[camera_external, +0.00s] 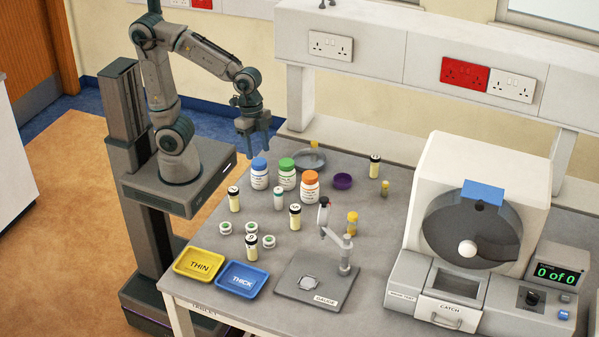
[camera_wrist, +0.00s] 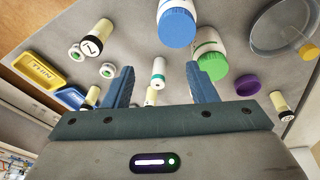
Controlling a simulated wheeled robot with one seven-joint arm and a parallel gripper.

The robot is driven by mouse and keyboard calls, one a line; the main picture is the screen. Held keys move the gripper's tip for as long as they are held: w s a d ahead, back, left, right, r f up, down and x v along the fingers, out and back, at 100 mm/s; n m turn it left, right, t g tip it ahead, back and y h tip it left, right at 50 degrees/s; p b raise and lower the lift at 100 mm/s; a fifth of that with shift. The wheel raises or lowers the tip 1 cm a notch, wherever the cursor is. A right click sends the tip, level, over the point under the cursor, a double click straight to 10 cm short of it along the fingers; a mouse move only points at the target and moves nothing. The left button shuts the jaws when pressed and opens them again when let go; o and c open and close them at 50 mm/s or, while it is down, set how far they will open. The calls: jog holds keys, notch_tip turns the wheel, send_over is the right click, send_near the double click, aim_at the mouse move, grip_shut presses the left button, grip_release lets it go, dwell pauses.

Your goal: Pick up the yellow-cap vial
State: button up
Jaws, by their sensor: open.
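A small vial with a yellow cap (camera_external: 352,223) stands on the bench just behind the gauge stand. A smaller yellow-topped item (camera_external: 385,187) stands farther back to its right, and another small yellow piece (camera_external: 314,145) is at the clear round dish; I cannot tell whether these are vials too. In the wrist view a yellow cap (camera_wrist: 308,50) shows at the right edge beside the dish. My gripper (camera_external: 256,138) is above the back left edge of the bench, pointing down, well away from the vial by the gauge. In the wrist view its fingers (camera_wrist: 159,82) are apart and nothing is between them.
Blue-, green- and orange-capped bottles (camera_external: 286,174) stand below and right of my gripper. Several cream vials, one here (camera_external: 295,216), are spread around. The gauge stand (camera_external: 345,262), the yellow THIN tray (camera_external: 200,263), the blue THICK tray (camera_external: 243,279) and the large machine (camera_external: 478,190) fill the front and right.

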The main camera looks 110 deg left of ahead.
jog(key=w+d+f+m+h+b, duration=0.2)
jog(key=w+f+m+h, duration=0.1)
jog(key=w, duration=0.6)
jog(key=m+t+h+b, duration=0.3)
jog(key=m+h+b, duration=0.1)
jog(key=m+h, duration=0.35)
send_near(353, 215)
jog(key=shift+n+h, duration=0.35)
jog(key=w+d+f, duration=0.1)
jog(key=w+d+f+p, duration=0.1)
jog(key=d, duration=0.1)
jog(key=shift+d+f, duration=0.2)
jog(key=shift+f, duration=0.15)
jog(key=shift+s+p+x, duration=0.2)
jog(key=shift+p+x, duration=0.8)
jog(key=shift+x, duration=1.75)
jog(key=shift+f, duration=0.15)
jog(key=c, duration=1.1)
